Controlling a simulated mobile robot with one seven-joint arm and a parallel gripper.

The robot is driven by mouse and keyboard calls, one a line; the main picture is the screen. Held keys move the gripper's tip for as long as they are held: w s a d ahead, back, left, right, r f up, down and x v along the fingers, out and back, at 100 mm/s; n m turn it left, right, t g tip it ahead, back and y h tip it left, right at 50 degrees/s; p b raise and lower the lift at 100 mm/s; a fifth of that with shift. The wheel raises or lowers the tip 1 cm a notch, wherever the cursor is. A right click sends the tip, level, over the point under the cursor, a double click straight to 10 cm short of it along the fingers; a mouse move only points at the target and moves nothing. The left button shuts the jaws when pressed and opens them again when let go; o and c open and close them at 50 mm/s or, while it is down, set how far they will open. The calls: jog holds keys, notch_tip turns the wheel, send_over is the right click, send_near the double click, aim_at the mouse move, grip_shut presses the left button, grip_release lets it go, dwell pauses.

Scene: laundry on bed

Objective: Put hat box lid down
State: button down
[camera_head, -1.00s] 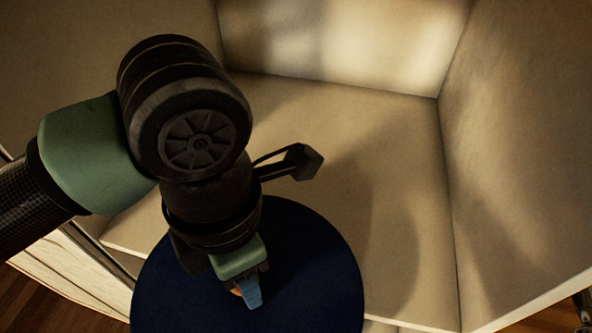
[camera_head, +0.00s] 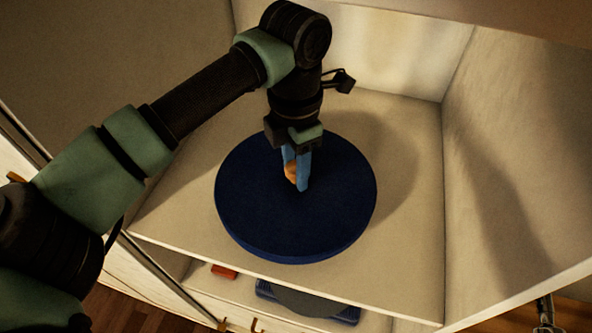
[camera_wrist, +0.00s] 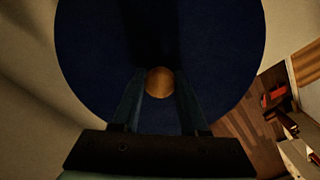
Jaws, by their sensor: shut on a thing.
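The hat box lid (camera_head: 255,205) is a round, dark blue disc with a small orange-brown knob (camera_head: 291,172) at its middle. It is inside the pale cabinet compartment, over the shelf. Whether it touches the shelf or hangs just above it, I cannot tell. My gripper (camera_head: 297,182) points down from above, its blue fingers shut on the knob. In the wrist view the knob (camera_wrist: 159,82) sits between the two fingertips, with the lid (camera_wrist: 90,50) spread out around it. No hat box shows under the lid.
The pale shelf (camera_head: 400,285) has free room right of the lid and behind it. Walls stand at the back and the right (camera_head: 510,170). A lower shelf holds a dark blue-grey item (camera_head: 308,301) and a small red item (camera_head: 223,271). Wooden floor shows below.

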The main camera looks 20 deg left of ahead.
jog(key=shift+w+f+p, duration=0.1)
jog(key=shift+f+p, duration=0.85)
jog(key=shift+f, duration=0.8)
jog(key=shift+f, duration=0.2)
jog(key=shift+c, duration=2.2)
grip_release()
jog(key=shift+r, duration=0.15)
jog(key=shift+r+b, duration=1.3)
jog(key=shift+r, duration=2.5)
